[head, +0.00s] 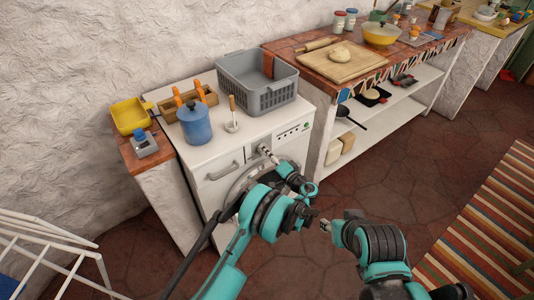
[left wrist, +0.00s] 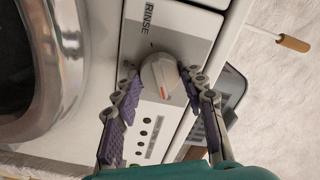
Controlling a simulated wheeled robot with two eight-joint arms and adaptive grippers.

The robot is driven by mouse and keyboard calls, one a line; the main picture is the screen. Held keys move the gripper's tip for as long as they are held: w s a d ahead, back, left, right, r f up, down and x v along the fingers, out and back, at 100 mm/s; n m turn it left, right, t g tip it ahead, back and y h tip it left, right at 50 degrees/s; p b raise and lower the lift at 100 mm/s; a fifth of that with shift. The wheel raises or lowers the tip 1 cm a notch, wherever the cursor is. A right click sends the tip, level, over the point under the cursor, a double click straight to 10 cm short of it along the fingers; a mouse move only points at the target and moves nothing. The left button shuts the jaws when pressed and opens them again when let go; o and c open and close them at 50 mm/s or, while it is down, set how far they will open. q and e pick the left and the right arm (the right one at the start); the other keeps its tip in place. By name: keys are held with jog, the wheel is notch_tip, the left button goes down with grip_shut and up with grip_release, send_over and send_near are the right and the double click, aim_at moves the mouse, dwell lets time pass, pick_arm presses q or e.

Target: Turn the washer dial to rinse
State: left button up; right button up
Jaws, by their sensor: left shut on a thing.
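The white washer (head: 207,157) stands against the wall, with its round door partly hidden behind my left arm. In the left wrist view the round white dial (left wrist: 160,76) sits on the control panel. Its red mark points toward the bottom of the picture, away from the RINSE label (left wrist: 149,15) printed above it. My left gripper (left wrist: 158,78) has its two purple-padded fingers on either side of the dial, closed on it; it also shows in the head view (head: 264,150) at the washer's front. My right gripper (head: 325,225) hangs over the floor, apart from the washer; its opening is unclear.
A counter (head: 318,72) with shelves stands to the right. A white wire rack (head: 50,237) is at lower left.

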pick_arm(q)
jog(key=shift+m, duration=17.5)
jog(key=o, duration=1.2)
